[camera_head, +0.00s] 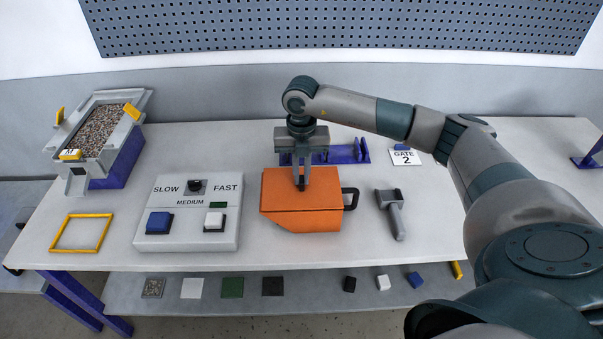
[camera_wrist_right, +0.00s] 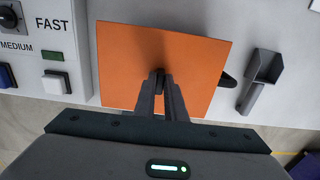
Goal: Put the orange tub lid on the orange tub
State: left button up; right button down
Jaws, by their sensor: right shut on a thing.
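The orange tub lid (camera_head: 276,188) is a flat orange plate over the orange tub (camera_head: 312,224), whose front shows below the lid's near edge. A black handle sticks out at the tub's right. My right gripper (camera_head: 301,187) points down at the middle of the lid and is shut on its small dark knob. In the right wrist view the lid (camera_wrist_right: 125,60) hides most of the tub, and the gripper (camera_wrist_right: 160,75) meets the knob. I cannot tell whether the lid rests on the rim or hangs just above it. My left gripper is not in view.
A control box (camera_head: 190,240) with blue and white buttons stands left of the tub. A grey scoop (camera_head: 396,218) lies to the right. A yellow frame (camera_head: 55,245) and a gravel-filled hopper (camera_head: 103,132) are at the far left. A blue stand (camera_head: 345,155) is behind the tub.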

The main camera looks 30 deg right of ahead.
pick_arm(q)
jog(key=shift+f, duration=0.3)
pick_arm(e)
jog(key=shift+f, duration=0.3)
jog(key=c, duration=1.7)
grip_release()
jog(key=shift+c, duration=0.2)
jog(key=shift+r, duration=0.1)
